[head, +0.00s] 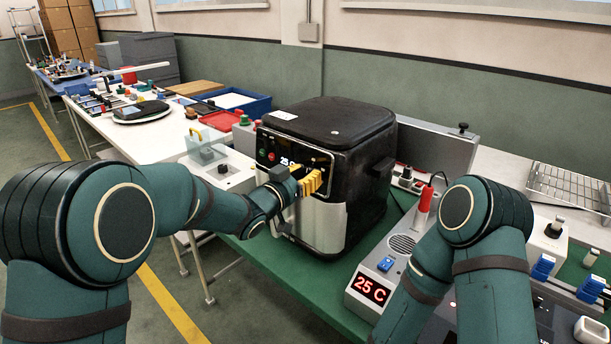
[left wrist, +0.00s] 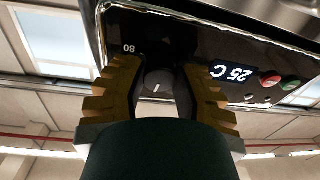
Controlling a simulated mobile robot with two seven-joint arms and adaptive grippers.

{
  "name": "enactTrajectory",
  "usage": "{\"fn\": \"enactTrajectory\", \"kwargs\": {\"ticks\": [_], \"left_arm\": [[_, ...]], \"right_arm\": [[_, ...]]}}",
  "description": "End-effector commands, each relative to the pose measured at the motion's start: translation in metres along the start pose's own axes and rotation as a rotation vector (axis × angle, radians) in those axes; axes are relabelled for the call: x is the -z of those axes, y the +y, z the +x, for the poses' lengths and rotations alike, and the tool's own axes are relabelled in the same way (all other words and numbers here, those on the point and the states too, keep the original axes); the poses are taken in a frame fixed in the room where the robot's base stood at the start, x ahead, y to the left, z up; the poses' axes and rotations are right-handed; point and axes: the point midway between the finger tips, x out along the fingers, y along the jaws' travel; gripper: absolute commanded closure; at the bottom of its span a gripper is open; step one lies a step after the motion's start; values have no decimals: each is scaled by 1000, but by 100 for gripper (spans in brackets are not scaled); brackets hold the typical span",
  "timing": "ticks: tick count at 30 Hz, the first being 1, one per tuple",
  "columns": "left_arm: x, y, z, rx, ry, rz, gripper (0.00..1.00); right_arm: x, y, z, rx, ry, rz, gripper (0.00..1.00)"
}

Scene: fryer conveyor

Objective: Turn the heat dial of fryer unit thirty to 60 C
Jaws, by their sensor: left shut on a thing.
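The fryer unit (head: 330,160) is a black and silver box on the green table top, with a dark front panel. Its display (head: 289,163) reads 25 C, and the same display shows upside down in the left wrist view (left wrist: 231,73). My left gripper (head: 308,180) has its yellow fingers at the front panel. In the left wrist view my left gripper (left wrist: 158,70) is closed around the dark round heat dial (left wrist: 157,84), one finger on each side. A short white mark shows on the dial, and "80" is printed near one finger. My right gripper is out of view.
A grey device with a red 25 C display (head: 371,290) stands in front of the fryer to the right, with a red-handled tool (head: 425,199) behind it. Red and green buttons (left wrist: 279,82) sit beside the fryer's display. A pale box with a yellow handle (head: 205,142) stands left.

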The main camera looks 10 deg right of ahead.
Motion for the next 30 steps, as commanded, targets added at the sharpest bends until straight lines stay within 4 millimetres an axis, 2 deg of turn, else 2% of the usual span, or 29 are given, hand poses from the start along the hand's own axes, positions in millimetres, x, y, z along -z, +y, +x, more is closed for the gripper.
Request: {"fn": "enactTrajectory", "kwargs": {"ticks": [21, 30], "left_arm": [[-2, -2, 0, -91, 34, 632, 100], [-2, -2, 0, -118, 43, 817, 100]], "right_arm": [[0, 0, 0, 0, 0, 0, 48], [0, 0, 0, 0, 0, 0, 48]]}}
